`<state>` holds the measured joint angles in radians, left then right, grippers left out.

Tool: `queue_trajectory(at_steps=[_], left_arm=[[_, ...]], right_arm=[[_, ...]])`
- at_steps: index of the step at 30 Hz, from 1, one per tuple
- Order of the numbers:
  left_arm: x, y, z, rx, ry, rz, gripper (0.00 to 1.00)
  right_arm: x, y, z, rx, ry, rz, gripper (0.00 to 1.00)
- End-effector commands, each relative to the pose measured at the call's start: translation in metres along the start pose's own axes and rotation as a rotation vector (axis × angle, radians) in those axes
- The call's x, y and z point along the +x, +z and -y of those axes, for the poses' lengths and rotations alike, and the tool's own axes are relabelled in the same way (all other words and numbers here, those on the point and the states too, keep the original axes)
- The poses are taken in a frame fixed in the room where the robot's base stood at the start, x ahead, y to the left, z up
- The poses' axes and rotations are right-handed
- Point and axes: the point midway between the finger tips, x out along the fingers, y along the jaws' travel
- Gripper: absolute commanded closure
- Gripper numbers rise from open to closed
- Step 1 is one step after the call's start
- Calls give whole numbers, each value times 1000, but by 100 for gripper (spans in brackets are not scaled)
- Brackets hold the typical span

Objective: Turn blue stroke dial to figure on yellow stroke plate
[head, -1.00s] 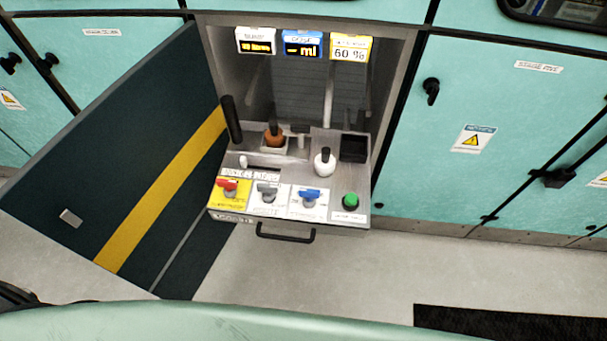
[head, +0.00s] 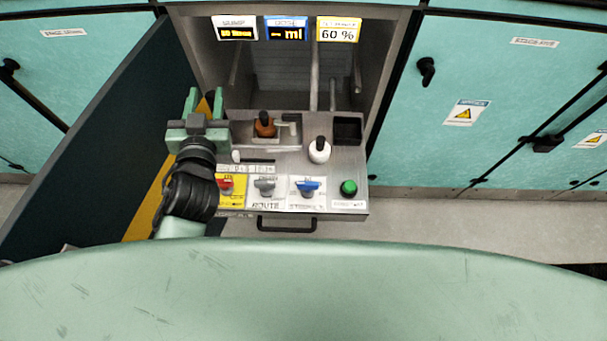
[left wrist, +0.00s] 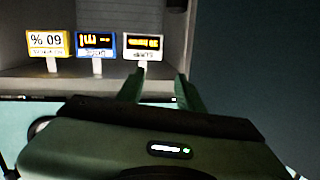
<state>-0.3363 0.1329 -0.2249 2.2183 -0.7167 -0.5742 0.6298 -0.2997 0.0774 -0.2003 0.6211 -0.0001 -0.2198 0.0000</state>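The blue stroke dial (head: 308,187) sits on a white labelled plate on the front of the drawer panel, between a grey dial and a green button. The yellow stroke plate (head: 338,29) hangs at the top right of the opening and reads 60 %; it shows upside down in the left wrist view (left wrist: 48,44). My left gripper (head: 206,98) is at the left edge of the panel, well apart from the blue dial. Its two fingers stand apart with nothing seen between them; they also show in the left wrist view (left wrist: 159,88). My right gripper is out of view.
The panel also holds a red dial (head: 226,184), a grey dial (head: 265,186), a green button (head: 348,188), an orange bottle (head: 264,125) and a white bottle (head: 319,151). A handle (head: 286,224) juts from its front. An open dark door (head: 100,140) stands at left.

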Motion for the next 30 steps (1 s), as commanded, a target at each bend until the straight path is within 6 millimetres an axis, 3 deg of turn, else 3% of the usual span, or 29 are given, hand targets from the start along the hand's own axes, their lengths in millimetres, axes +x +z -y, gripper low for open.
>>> queue_trajectory(at_steps=[1, 3, 6, 9, 11, 14, 15, 19, 22, 24, 27, 30], left_arm=[[6, -30, -15, 4, 45, -124, 64], [6, -71, -42, 17, 140, -296, 64], [-7, -115, -94, 63, 338, -500, 64], [-31, -132, -153, 140, 585, -625, 64], [-47, -128, -188, 203, 746, -654, 64], [-71, -101, -237, 332, 1015, -618, 64], [-79, -82, -252, 390, 1118, -572, 64], [-94, -8, -275, 599, 1387, -308, 64], [-95, 51, -263, 754, 1496, -16, 64], [-92, 83, -244, 840, 1514, 193, 64], [-86, 113, -215, 925, 1486, 443, 64], [-83, 129, -192, 968, 1442, 609, 64]], right_arm=[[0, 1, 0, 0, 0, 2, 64], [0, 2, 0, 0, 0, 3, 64], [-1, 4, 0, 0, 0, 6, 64], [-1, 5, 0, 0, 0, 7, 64], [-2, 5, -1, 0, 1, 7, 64], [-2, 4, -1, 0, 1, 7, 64], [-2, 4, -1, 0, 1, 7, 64], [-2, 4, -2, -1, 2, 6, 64], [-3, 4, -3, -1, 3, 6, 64], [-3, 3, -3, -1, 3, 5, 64], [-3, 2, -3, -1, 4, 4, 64], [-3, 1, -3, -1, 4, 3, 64]])
